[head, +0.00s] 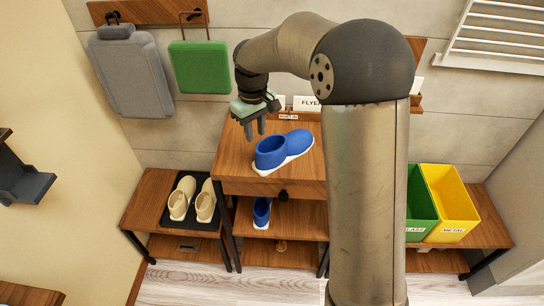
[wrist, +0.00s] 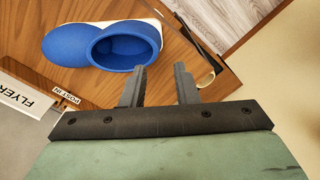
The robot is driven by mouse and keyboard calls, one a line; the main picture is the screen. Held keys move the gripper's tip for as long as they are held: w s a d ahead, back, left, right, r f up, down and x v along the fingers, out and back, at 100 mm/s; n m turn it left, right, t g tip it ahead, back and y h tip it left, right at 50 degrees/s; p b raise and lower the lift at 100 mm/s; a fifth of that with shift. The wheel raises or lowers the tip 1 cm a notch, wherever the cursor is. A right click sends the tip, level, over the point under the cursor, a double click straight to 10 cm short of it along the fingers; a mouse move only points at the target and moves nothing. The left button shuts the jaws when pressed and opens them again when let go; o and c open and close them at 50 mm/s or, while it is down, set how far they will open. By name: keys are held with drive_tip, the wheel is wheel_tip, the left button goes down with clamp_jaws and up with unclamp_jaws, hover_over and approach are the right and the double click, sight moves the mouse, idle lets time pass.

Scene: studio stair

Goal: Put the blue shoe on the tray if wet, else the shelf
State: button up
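A blue shoe (head: 297,141) with a white sole lies on the wooden cabinet top, its opening toward the left. It also shows in the wrist view (wrist: 80,50); no drops or puddle are visible, and I cannot tell if it is wet. A second blue shoe (head: 262,211) sits on the cabinet's lower shelf (head: 300,217). A dark tray (head: 190,226) on the low bench at left holds a pair of beige shoes (head: 181,200). My gripper (head: 255,133) is open and empty above the cabinet top, just left of and behind the upper shoe; its fingers (wrist: 160,75) point toward the cabinet.
A sign reading FLYER (head: 308,102) and a POST IN label stand at the cabinet's back. Green (head: 418,205) and yellow (head: 450,205) bins stand at right. A grey bag (head: 132,75) and green bag (head: 199,68) hang on the wall. The cabinet top's front left is clear.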

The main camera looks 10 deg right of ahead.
drive_tip(key=s+d+r+m, duration=0.1)
drive_tip(key=s+d+r, duration=0.1)
drive_tip(key=s, duration=0.5)
drive_tip(key=s+d+r+m, duration=0.1)
drive_tip(key=s+d+m, duration=0.1)
drive_tip(key=s, duration=0.5)
drive_tip(key=shift+s+d+r, duration=0.3)
drive_tip(key=shift+d+r, duration=0.05)
drive_tip(key=shift+d, duration=0.25)
drive_tip(key=shift+o, duration=0.4)
drive_tip(key=s+d+f+m, duration=0.1)
drive_tip(key=s, duration=0.6)
drive_tip(key=s+d+f+m, duration=0.2)
drive_tip(key=s, duration=0.6)
drive_tip(key=shift+t, duration=0.4)
drive_tip(key=shift+s+f, duration=0.1)
drive_tip(key=shift+a, duration=0.1)
